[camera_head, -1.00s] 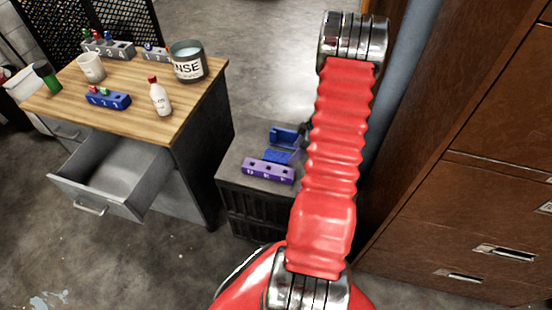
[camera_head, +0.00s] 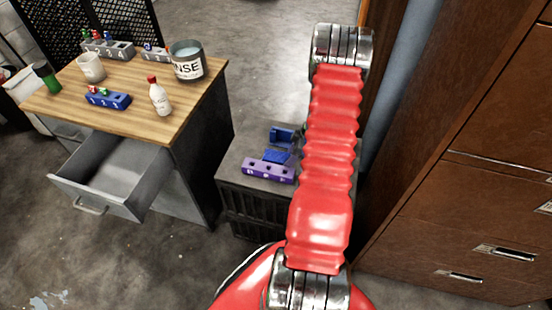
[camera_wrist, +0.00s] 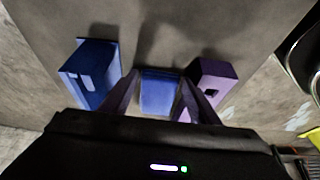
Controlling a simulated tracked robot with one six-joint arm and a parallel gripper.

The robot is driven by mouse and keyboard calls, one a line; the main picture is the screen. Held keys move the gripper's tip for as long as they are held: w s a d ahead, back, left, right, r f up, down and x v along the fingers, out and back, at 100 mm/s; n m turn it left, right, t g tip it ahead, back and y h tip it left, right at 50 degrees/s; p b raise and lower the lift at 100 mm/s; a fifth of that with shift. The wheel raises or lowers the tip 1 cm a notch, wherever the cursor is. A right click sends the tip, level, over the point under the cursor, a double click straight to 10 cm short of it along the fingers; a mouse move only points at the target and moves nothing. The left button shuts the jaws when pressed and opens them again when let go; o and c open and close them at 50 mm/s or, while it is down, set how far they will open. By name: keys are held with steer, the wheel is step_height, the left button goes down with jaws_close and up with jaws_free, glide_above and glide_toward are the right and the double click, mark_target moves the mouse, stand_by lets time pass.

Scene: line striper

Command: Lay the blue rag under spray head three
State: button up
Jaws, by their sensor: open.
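The blue rag (camera_head: 277,156) looks like a small folded blue cloth on top of a grey low cabinet (camera_head: 240,165). In the wrist view the rag (camera_wrist: 159,93) lies between the fingers of my gripper (camera_wrist: 158,77), which is open and around it without visible grip. In the head view my gripper is hidden behind my red arm. On the wooden desk, a grey rack (camera_head: 108,49) with several coloured-topped pieces bears numbers, and a blue rack (camera_head: 107,100) has numbered slots. I cannot tell which piece is spray head three.
A purple rack (camera_head: 268,171) and a blue holder (camera_head: 281,137) flank the rag closely. The desk (camera_head: 130,115) holds a rinse tin (camera_head: 187,62), a white bottle (camera_head: 159,98) and a white cup (camera_head: 91,67). An open drawer (camera_head: 110,180) juts out. Brown cabinets (camera_head: 450,200) stand at right.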

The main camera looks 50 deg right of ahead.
steer(key=shift+c, duration=0.3)
steer(key=c, duration=0.7)
step_height(320, 180, up, 10)
stand_by(0.6)
stand_by(0.4)
